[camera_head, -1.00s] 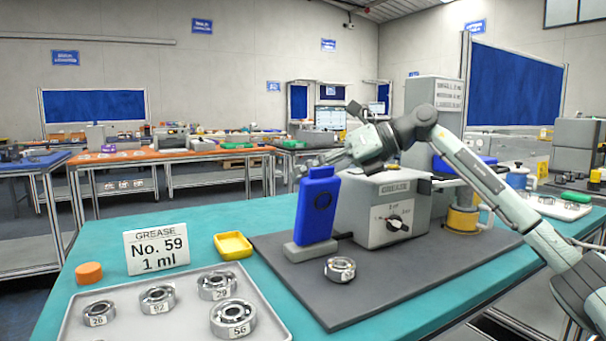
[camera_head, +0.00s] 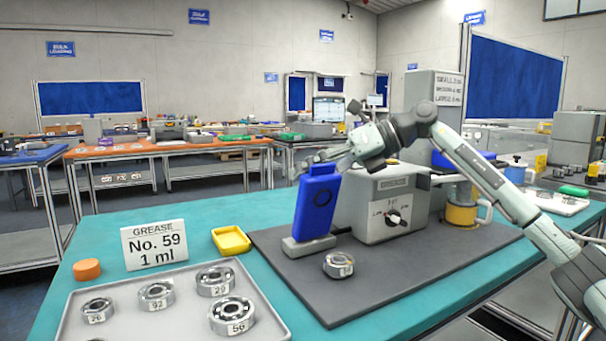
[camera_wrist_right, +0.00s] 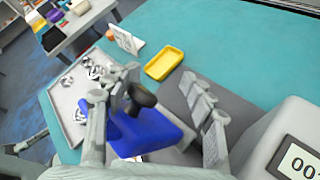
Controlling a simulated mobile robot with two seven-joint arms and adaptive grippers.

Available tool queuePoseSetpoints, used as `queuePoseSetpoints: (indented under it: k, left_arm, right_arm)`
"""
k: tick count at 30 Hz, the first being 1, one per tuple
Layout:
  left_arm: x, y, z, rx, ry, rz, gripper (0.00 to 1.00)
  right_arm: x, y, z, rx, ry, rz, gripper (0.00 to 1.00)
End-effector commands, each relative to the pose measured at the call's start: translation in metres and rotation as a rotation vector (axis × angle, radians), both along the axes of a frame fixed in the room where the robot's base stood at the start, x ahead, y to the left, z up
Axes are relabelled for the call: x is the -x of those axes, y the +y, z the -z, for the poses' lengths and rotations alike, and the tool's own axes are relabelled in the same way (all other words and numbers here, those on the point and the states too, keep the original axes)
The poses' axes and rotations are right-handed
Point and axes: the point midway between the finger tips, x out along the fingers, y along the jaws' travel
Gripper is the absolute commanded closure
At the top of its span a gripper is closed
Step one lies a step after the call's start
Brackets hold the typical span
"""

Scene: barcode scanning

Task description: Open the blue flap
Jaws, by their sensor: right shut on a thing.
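The blue flap (camera_head: 316,205) is an upright blue panel on a grey foot, in front of the grey grease machine (camera_head: 375,215); its top leans slightly to the right. My right gripper (camera_head: 322,159) is at the flap's upper edge and shut on it. In the right wrist view the blue flap (camera_wrist_right: 150,135) lies between the grey fingers, with a dark round knob (camera_wrist_right: 142,95) beside it. The exact finger contact is hard to see. My left gripper is not in view.
A bearing (camera_head: 338,265) rests on the dark mat (camera_head: 400,275) before the machine. A yellow tray (camera_head: 231,240), a grease sign (camera_head: 155,245), an orange cap (camera_head: 87,269) and a grey tray (camera_head: 150,330) of several bearings lie to the left on the teal table.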

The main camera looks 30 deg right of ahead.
Motion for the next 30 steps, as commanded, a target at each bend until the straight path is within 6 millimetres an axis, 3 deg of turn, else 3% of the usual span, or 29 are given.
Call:
queuePoseSetpoints:
  k: [3,30]
  left_arm:
    - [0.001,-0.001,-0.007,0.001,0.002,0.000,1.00]
    - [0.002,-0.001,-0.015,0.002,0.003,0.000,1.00]
  right_arm:
    - [0.000,-0.015,-0.013,-0.002,-0.009,0.020,0.53]
    - [0.013,-0.054,-0.054,-0.005,-0.013,0.012,0.53]
